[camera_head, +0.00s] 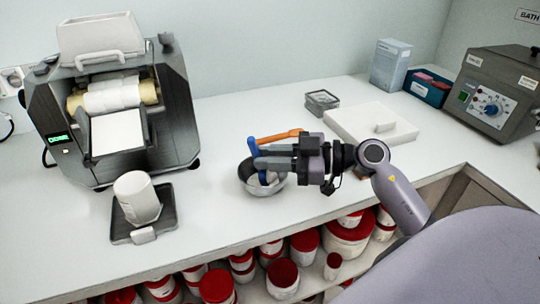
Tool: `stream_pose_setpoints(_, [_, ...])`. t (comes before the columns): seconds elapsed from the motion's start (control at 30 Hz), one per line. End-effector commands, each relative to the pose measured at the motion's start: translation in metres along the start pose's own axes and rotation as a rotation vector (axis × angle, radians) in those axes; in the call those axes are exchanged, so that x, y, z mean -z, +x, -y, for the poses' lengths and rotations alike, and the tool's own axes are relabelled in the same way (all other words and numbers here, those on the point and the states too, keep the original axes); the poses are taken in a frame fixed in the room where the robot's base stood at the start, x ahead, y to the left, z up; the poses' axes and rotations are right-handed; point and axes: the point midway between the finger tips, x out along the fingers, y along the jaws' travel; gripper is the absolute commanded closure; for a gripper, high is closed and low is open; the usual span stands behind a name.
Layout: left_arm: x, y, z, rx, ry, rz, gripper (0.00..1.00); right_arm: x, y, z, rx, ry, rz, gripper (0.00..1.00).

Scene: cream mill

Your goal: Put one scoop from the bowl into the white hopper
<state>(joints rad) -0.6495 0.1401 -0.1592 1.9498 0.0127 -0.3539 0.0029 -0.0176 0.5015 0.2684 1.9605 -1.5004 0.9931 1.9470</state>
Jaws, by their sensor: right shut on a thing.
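The metal bowl (268,189) stands on the white counter near its front edge. My right gripper (258,157) comes in from the right over the bowl and is shut on a blue handle (252,146), seemingly the scoop's. The blue piece points down into the bowl; its lower end and the bowl's contents are largely hidden by the gripper. The white hopper (100,35) sits on top of the grey mill (170,110) at the left, well away from the gripper. My left gripper is not in view.
An orange-handled tool (280,136) shows just behind the gripper. A white cup-like container (137,197) stands on a dark scale (168,213) before the mill. A white slab (370,123), small dark box (322,100) and grey machine (500,92) are right. Red-lidded tubs (283,272) sit below.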

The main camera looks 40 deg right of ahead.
Motion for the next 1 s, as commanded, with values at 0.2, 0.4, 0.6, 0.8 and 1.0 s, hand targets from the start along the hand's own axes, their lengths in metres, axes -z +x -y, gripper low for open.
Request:
stream_pose_setpoints(0.2, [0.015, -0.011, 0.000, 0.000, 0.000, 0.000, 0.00, 0.013, -0.002, -0.003, 0.002, 0.002, 0.002, 1.00])
stream_pose_setpoints(0.4, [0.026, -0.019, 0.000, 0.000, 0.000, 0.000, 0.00, 0.023, -0.003, -0.006, 0.000, 0.002, 0.001, 1.00])
stream_pose_setpoints(0.6, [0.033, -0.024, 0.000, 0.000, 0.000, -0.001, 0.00, 0.034, -0.004, -0.009, 0.000, -0.001, 0.001, 1.00])
stream_pose_setpoints(0.8, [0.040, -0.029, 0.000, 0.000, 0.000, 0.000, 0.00, 0.048, -0.006, -0.013, 0.001, -0.002, 0.000, 1.00])
stream_pose_setpoints(1.0, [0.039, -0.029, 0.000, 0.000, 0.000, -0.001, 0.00, 0.059, -0.007, -0.016, 0.000, -0.003, 0.001, 1.00])
